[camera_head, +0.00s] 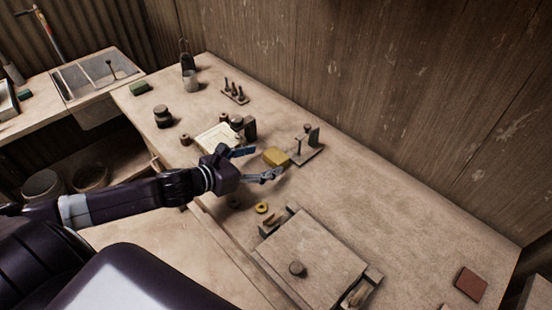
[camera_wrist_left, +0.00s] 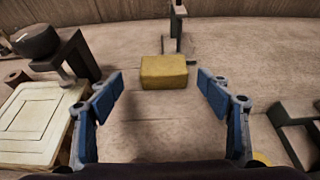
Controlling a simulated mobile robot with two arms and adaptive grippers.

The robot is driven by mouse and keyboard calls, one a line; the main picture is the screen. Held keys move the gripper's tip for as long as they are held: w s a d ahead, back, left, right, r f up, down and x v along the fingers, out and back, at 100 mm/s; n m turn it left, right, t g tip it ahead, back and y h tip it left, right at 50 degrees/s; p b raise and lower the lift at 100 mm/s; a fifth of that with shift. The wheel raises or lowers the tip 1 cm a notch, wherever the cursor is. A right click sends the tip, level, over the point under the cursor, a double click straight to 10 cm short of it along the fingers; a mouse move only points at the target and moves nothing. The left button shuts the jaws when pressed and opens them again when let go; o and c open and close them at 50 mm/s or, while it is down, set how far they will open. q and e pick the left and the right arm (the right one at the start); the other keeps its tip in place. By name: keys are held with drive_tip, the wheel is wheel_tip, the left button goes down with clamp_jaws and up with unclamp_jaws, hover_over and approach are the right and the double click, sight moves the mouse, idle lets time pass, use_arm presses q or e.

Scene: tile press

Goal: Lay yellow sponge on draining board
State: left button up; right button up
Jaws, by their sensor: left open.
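The yellow sponge (camera_head: 276,157) lies on the workbench, just ahead of my left gripper (camera_head: 263,163). In the left wrist view the sponge (camera_wrist_left: 163,73) is centred, slightly beyond the two blue fingertips (camera_wrist_left: 160,84). My left gripper is open, with nothing between its fingers. A pale board with grooved rectangular lines (camera_wrist_left: 36,122) lies left of the gripper; it also shows in the head view (camera_head: 211,138), partly hidden. I cannot tell for sure whether it is the draining board. My right gripper is not in view.
A metal stand (camera_head: 308,148) is close behind the sponge. A dark clamp-like tool (camera_wrist_left: 82,57) stands beside the pale board. A large press plate (camera_head: 312,253) sits nearer on the bench. A sink (camera_head: 97,75) is at upper left. The bench's right side is mostly clear.

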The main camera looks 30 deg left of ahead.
sight(272, 157)
use_arm(q)
drive_tip(key=shift+w+d, duration=0.2)
drive_tip(key=shift+d, duration=0.05)
drive_tip(key=shift+w+d+p, duration=0.1)
drive_tip(key=shift+w+p, duration=0.15)
drive_tip(key=shift+p, duration=0.05)
drive_tip(key=p+x, duration=0.1)
drive_tip(key=x, duration=0.2)
drive_tip(key=shift+d, duration=0.1)
drive_tip(key=shift+w+d+f, duration=0.25)
drive_tip(key=shift+w+f, duration=0.1)
drive_tip(key=shift+w, duration=0.2)
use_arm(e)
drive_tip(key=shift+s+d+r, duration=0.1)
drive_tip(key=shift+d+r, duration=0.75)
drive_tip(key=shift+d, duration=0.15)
use_arm(q)
drive_tip(key=shift+c, duration=0.6)
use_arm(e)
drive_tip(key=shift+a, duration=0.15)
use_arm(q)
drive_tip(key=shift+c, duration=1.2)
drive_tip(key=c, duration=0.8)
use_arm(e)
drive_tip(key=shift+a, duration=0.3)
